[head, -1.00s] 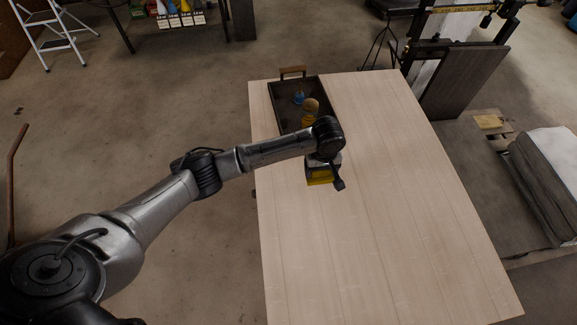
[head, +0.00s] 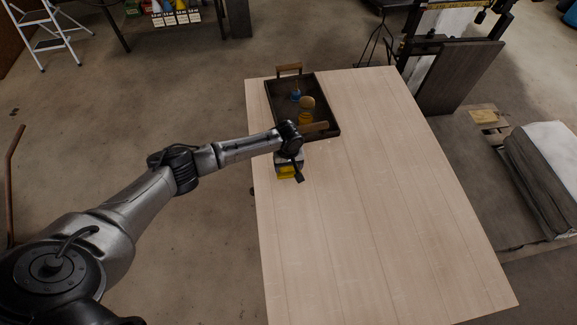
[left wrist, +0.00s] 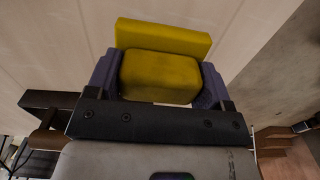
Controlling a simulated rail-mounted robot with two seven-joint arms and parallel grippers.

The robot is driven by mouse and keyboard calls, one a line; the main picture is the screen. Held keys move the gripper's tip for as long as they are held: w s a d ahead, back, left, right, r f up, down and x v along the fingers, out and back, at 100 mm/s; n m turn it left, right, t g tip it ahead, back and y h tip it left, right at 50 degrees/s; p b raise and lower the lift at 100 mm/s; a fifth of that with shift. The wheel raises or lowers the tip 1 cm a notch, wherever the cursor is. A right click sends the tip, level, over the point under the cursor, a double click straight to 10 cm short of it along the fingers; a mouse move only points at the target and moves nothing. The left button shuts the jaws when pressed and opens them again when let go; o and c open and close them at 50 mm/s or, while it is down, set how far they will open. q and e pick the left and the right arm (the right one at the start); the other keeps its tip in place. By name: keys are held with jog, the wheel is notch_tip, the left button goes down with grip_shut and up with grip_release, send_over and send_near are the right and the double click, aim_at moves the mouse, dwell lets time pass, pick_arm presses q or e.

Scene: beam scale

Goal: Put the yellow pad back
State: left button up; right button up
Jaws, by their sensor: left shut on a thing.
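The yellow pad (left wrist: 165,38) shows in the left wrist view as a block with a wider bar beyond it. My left gripper (left wrist: 158,80) is shut on the block, with one purple finger on each side. In the head view the pad (head: 289,173) shows as a yellow patch under my left wrist. It is over the table's left part, just in front of the tray; whether it touches the table cannot be told. My right gripper is in neither current view.
A dark tray (head: 327,91) with wooden handles stands at the table's far left. It holds a blue item (head: 295,97) and a yellow item with a round tan top (head: 307,103). The wooden table (head: 390,220) is bare in its middle, right and front.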

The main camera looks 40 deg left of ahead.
pick_arm(q)
jog(key=shift+f, duration=0.7)
jog(key=shift+f, duration=0.15)
jog(key=o, duration=0.9)
notch_tip(320, 180, up, 11)
jog(key=shift+f, duration=0.1)
jog(key=shift+r, duration=0.8)
